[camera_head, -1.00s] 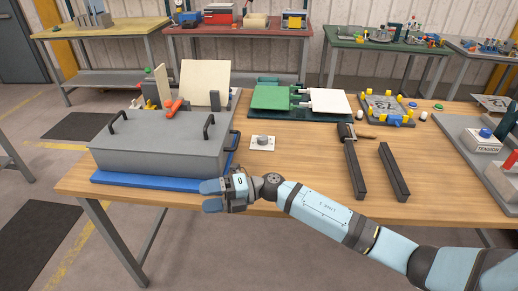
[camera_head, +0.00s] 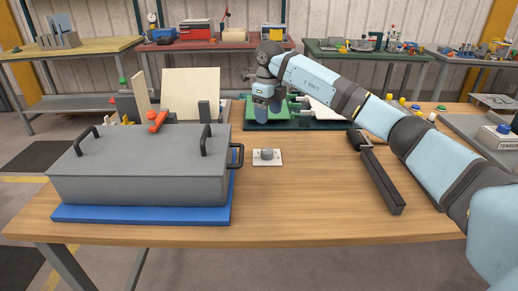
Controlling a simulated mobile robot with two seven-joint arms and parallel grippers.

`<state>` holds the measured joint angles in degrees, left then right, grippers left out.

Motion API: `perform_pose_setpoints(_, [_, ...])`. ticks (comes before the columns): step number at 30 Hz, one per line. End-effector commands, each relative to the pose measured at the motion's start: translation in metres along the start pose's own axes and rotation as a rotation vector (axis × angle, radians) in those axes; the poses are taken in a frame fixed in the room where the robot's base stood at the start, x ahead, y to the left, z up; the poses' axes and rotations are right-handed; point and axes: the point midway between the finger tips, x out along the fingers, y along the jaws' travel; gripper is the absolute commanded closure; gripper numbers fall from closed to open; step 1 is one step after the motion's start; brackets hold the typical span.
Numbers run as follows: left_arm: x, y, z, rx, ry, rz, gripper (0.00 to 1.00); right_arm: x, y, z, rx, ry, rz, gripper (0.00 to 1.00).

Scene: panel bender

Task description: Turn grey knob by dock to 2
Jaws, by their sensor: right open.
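The grey knob (camera_head: 267,154) sits on a small white plate on the wooden table, just right of the grey lidded box. Its dial marks are too small to read. My right gripper (camera_head: 262,104) is open and points down, above and behind the knob and apart from it, in front of the green panel. The fingers look empty. My left gripper is not in view.
The grey box (camera_head: 140,167) with black handles stands on a blue base (camera_head: 140,213) to the left. A green panel (camera_head: 256,113) lies behind the knob. The table in front of the knob is clear.

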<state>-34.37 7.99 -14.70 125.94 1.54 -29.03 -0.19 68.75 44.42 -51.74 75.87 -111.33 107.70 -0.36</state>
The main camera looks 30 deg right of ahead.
Motion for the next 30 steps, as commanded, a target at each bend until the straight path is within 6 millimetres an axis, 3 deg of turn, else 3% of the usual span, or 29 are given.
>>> perform_pose_setpoints(6, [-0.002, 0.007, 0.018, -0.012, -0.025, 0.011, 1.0, 0.036, 0.001, 0.0, -0.002, 0.003, 0.004, 0.31])
perform_pose_setpoints(18, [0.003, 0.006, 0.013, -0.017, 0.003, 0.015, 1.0, 0.115, 0.002, 0.0, -0.002, 0.001, 0.004, 0.31])
perform_pose_setpoints(24, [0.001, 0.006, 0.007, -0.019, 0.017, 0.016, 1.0, 0.133, 0.002, 0.0, -0.002, 0.001, 0.004, 0.31])
perform_pose_setpoints(30, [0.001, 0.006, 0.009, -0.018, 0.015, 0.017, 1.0, 0.136, 0.002, 0.001, -0.003, -0.001, 0.003, 0.31])
